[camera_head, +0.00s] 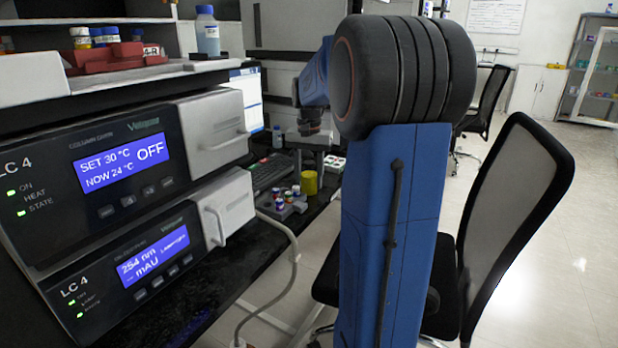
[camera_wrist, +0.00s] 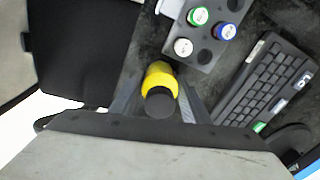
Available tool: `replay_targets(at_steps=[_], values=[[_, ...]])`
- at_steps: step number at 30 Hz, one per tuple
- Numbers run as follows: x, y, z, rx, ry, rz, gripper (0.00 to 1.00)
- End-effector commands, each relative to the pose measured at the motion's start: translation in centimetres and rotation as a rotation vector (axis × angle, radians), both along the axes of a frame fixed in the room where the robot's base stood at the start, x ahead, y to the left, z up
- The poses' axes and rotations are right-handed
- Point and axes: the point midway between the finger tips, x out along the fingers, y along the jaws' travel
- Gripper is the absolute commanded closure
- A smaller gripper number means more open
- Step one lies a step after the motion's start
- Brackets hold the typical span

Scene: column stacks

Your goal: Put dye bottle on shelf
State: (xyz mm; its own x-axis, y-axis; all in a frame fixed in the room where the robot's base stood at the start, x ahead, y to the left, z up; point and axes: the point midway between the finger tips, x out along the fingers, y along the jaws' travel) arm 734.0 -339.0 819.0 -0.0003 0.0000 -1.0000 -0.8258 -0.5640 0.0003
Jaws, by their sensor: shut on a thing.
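A yellow bottle with a dark cap (camera_wrist: 160,88) stands between the two fingers of my gripper (camera_wrist: 160,103) in the wrist view. No other bottle is between the fingers, and no label on it is readable. In the head view the yellow bottle (camera_head: 310,184) shows low at the end of my gripper (camera_head: 310,168), beside the vial rack. My gripper is shut on it. Whether it touches the bench cannot be told. The shelf (camera_head: 150,75) is above the instruments at the upper left, and a blue-capped bottle (camera_head: 207,32) stands on it.
A grey rack with several capped vials (camera_head: 283,205) is close to the bottle; it also shows in the wrist view (camera_wrist: 207,52). A keyboard (camera_wrist: 268,80) lies to the right there. A red rack (camera_head: 112,57) occupies part of the shelf. A chair (camera_head: 515,200) stands right of my arm.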

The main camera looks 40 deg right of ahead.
Motion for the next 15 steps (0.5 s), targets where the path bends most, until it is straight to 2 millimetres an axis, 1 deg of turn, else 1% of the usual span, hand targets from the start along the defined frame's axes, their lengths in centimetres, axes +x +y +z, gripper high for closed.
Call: replay_targets(at_steps=[8,9,10,11,15], values=[[0.01,-0.01,-0.22,0.000,0.000,0.000,0.85],[0.01,0.00,-0.19,0.000,0.000,0.000,0.49],[0.01,0.00,-0.19,0.000,0.000,0.000,0.42],[0.01,0.00,-0.19,0.000,0.000,0.000,0.40],[0.01,0.00,-0.18,0.000,0.000,0.000,0.40]])
